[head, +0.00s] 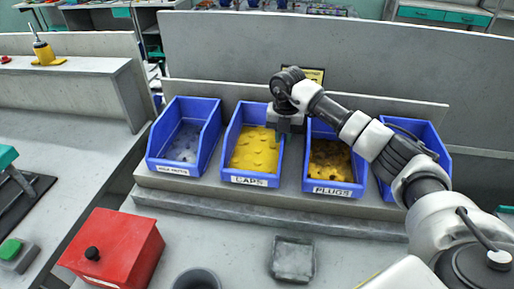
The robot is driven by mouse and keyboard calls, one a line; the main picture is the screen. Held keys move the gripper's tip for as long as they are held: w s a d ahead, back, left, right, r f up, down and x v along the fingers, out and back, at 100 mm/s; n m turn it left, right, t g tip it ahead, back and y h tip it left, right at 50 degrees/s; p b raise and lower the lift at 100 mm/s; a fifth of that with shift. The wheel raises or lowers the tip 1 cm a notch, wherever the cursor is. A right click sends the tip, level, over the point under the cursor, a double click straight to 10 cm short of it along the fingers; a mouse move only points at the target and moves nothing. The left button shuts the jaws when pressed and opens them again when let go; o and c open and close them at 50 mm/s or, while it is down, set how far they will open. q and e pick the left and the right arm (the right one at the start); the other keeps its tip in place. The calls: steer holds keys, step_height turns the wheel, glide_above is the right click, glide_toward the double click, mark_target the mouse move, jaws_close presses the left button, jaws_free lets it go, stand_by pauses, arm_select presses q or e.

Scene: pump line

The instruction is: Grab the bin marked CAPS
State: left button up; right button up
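The blue bin marked CAPS (249,181) stands on a grey ledge, second from the left in a row of blue bins. It holds yellow pieces. My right arm reaches in from the right, and my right gripper (288,128) is over the back right of the CAPS bin, near the gap to the PLUGS bin. I cannot tell whether it touches the bin, and its fingers are too small and hidden to read. My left gripper is not in view.
The PLUGS bin (333,190) stands to the right, and a bin of grey pieces (170,170) to the left. Another blue bin (425,135) is partly behind my arm. A red box (118,245), a dark cup (197,281) and a grey tray (292,260) are in front.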

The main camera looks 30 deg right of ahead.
jaws_close()
stand_by(1.1)
